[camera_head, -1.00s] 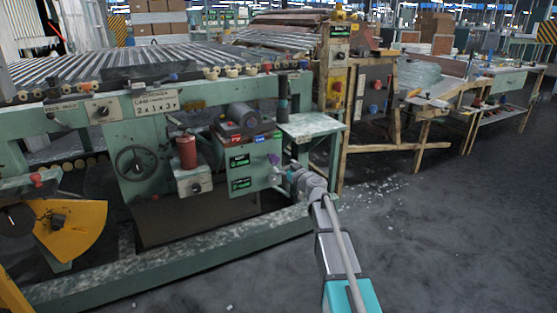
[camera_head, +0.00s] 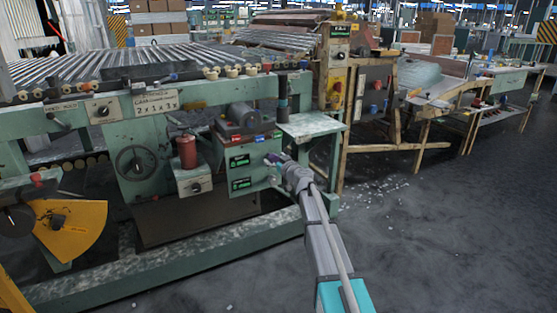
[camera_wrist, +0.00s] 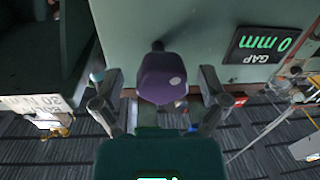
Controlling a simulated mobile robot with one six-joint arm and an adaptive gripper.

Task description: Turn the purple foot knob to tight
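The purple foot knob (camera_wrist: 162,78) has a pale dot on its face and sits on a short stem on the green machine panel. In the wrist view it lies between the two fingers of my gripper (camera_wrist: 157,98), which are apart on either side of it. I see gaps between the knob and both fingers. In the head view my gripper (camera_head: 279,165) is at the panel's right side, and the purple knob (camera_head: 272,158) shows small and partly hidden there.
A dark display reading GAP 0 mm (camera_wrist: 261,44) is on the panel right of the knob. In the head view a red cylinder (camera_head: 187,152) and a handwheel (camera_head: 137,162) stand to the left. A small green side table (camera_head: 310,126) juts out just above. The floor at right is mostly open.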

